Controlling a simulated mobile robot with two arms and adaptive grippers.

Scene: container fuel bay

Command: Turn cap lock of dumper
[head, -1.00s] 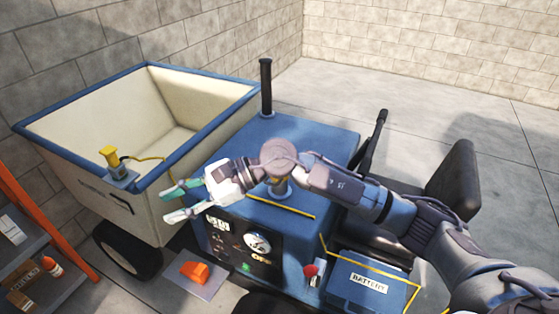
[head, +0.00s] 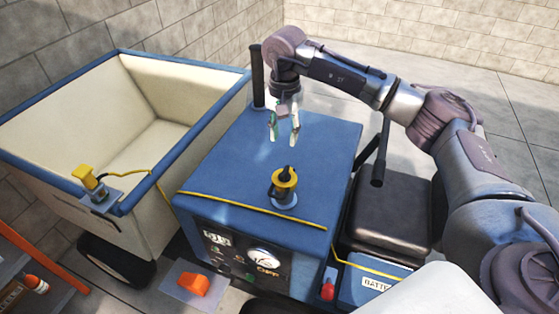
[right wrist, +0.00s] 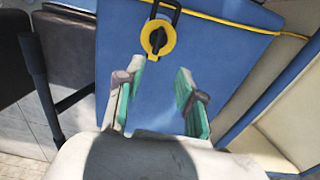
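The dumper is a blue machine body (head: 235,165) with a cream, blue-rimmed skip (head: 185,105) on its left. A yellow fuel cap (head: 284,178) with a black lock on top stands on a short neck on the blue top. The cap also shows from above in the right wrist view (right wrist: 157,40), with a black loop beside it. My right gripper (head: 283,140) points down over the blue top, behind the cap and apart from it. Its fingers are spread and empty, as the right wrist view (right wrist: 160,100) also shows. My left gripper is not in view.
A black exhaust pipe (head: 257,75) stands at the back of the blue top. A black seat (head: 388,215) and lever (head: 380,155) are on the right. A dial panel (head: 250,262) faces front. A yellow fitting (head: 88,176) sits on the skip rim.

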